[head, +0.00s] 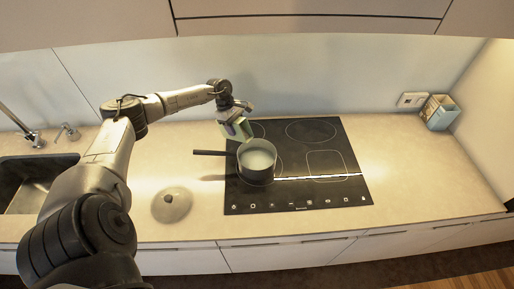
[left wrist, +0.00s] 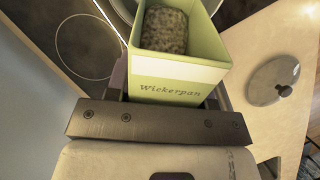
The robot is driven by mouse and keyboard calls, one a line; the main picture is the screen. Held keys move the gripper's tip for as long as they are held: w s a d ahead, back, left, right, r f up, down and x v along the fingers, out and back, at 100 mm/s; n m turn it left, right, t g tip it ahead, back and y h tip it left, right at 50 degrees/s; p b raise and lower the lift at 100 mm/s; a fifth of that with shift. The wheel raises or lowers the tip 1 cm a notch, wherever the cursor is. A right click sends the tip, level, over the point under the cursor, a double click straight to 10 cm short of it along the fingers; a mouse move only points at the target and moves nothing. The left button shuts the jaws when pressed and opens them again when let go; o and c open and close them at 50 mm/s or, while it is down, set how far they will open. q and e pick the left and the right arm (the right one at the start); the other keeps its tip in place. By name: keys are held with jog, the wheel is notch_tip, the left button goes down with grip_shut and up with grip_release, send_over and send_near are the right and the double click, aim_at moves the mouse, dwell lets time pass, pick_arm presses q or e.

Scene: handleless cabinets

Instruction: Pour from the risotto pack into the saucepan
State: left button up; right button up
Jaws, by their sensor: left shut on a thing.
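The risotto pack is a green and white open-topped box lettered "Wickerpan" (left wrist: 178,88), with a grainy filling showing inside it in the left wrist view. My left gripper (head: 236,118) is shut on the pack (head: 241,130) and holds it above the hob, at the back left of the saucepan's rim. My right gripper is not in view.
The black hob (head: 325,185) has free room right of the saucepan. A round lid (head: 172,205) lies on the counter to the left. A sink (head: 30,185) with a tap is at far left. A patterned box (head: 439,113) stands at the back right by a wall socket (head: 411,99).

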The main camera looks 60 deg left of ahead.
aim_at(240, 120)
pick_arm(q)
jog(key=shift+r+p, duration=0.25)
jog(key=shift+p, duration=0.05)
jog(key=shift+w+d+r+y+p, duration=0.1)
jog(key=shift+d+r+y+p, duration=0.1)
jog(key=shift+y+p, duration=0.35)
jog(key=shift+p, duration=0.3)
jog(key=shift+w+d+r+g+p, duration=0.1)
jog(key=shift+d+r+g+p, duration=0.1)
jog(key=shift+g+p, duration=0.15)
jog(key=shift+w+d+y+p, duration=0.15)
jog(key=shift+d+y+p, duration=0.2)
jog(key=shift+p, duration=0.15)
jog(key=shift+w+d+r+y+p, duration=0.15)
jog(key=shift+d+r+y+p, duration=0.15)
jog(key=shift+p, duration=0.4)
jog(key=shift+d+g, duration=0.1)
jog(key=shift+g, duration=0.15)
dwell(0.3)
jog(key=shift+w+d+r+y, duration=0.1)
jog(key=shift+r+y, duration=0.05)
jog(key=shift+y, duration=0.25)
dwell(0.4)
